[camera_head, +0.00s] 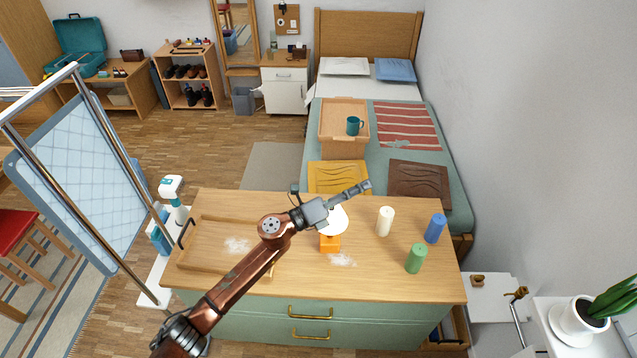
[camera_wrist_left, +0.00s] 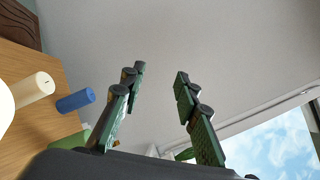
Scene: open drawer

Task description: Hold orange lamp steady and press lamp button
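The orange lamp (camera_head: 330,244) stands on the dresser top, with an orange base and a round white shade (camera_head: 338,222). My left gripper (camera_head: 364,187) is above and just behind the shade in the head view, its hand covering part of the lamp. In the left wrist view its two fingers (camera_wrist_left: 160,75) are spread with nothing between them. A white rounded edge at the far left of that view (camera_wrist_left: 4,108) is probably the shade. I cannot make out the lamp button. My right gripper is in neither view.
On the dresser (camera_head: 290,283), a white candle (camera_head: 385,222), a blue candle (camera_head: 435,229) and a green candle (camera_head: 415,259) stand right of the lamp. A wooden tray (camera_head: 205,262) lies at the left under my arm. The front right of the top is clear.

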